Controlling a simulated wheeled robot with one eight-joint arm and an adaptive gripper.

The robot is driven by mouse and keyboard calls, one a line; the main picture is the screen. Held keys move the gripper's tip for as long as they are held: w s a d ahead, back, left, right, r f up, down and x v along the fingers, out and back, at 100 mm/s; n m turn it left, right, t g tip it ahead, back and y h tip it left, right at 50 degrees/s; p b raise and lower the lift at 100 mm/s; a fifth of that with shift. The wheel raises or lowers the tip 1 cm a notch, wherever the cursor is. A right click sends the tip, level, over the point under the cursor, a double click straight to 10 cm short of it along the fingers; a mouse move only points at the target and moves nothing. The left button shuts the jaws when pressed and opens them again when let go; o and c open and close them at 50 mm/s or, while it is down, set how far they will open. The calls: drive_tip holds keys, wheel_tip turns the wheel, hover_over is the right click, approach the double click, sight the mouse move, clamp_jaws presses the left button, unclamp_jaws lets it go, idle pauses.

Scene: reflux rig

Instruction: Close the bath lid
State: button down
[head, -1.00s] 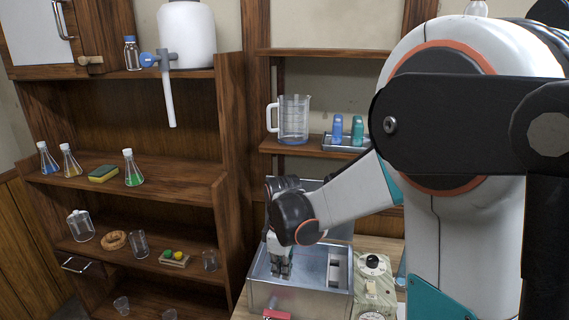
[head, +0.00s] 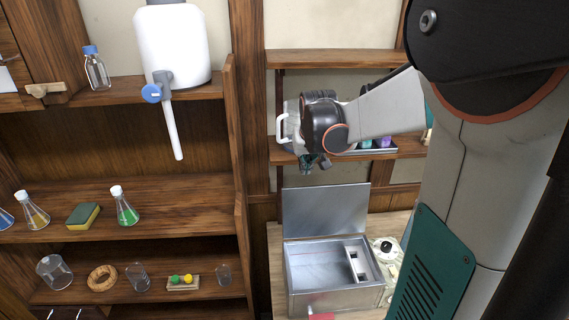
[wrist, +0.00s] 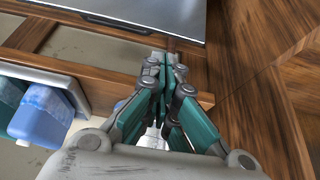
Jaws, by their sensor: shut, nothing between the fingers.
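The bath (head: 335,299) is a grey metal box on the bench in the head view. Its lid (head: 326,211) stands upright at the back edge, so the bath is open. My gripper (head: 314,164) is above the lid's top edge, in front of the wall shelf, apart from the lid. In the wrist view my gripper (wrist: 166,62) is shut with nothing between its fingers. A grey metal panel beyond the fingertips, seemingly the lid (wrist: 140,10), shows at the top there.
A wall shelf (head: 340,58) and a lower shelf with a jug behind my wrist are close to my gripper. A blue bottle (wrist: 38,115) shows near it in the wrist view. A knob (head: 386,246) sits right of the bath. A glassware shelf (head: 185,208) stands at left.

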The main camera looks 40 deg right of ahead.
drive_tip(key=x, duration=0.9)
drive_tip(key=shift+w+d+f, duration=0.2)
drive_tip(key=shift+w+d, duration=0.1)
drive_tip(key=shift+a+b, duration=0.1)
drive_tip(key=shift+b, duration=0.2)
